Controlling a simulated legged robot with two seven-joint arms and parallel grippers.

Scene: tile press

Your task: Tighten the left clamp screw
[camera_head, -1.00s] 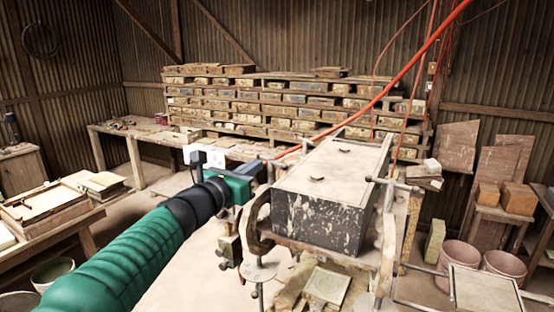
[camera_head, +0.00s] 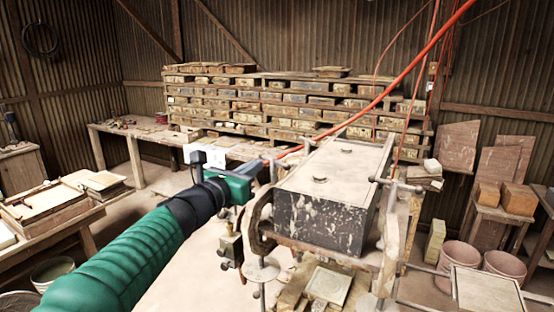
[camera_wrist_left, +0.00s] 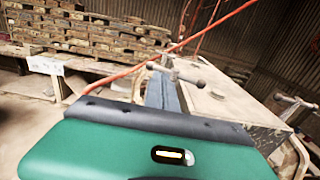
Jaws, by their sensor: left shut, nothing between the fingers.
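The left clamp (camera_head: 252,218) is a rusty C-shaped frame at the left of the dark speckled press box (camera_head: 322,218). My left gripper (camera_head: 262,166) is shut and empty, just left of this handle. In the left wrist view the fingers (camera_wrist_left: 165,93) point toward the handle; I cannot tell whether they touch it. The right clamp's T-handle (camera_head: 397,184) is at the box's right side. My right gripper is out of view.
A red hose (camera_head: 410,70) runs down behind the box. Stacked wooden crates (camera_head: 290,100) and a bench (camera_head: 230,148) stand at the back. Pale buckets (camera_head: 460,257) and wooden blocks (camera_head: 519,199) are at the right. A side table (camera_head: 50,222) is at the left.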

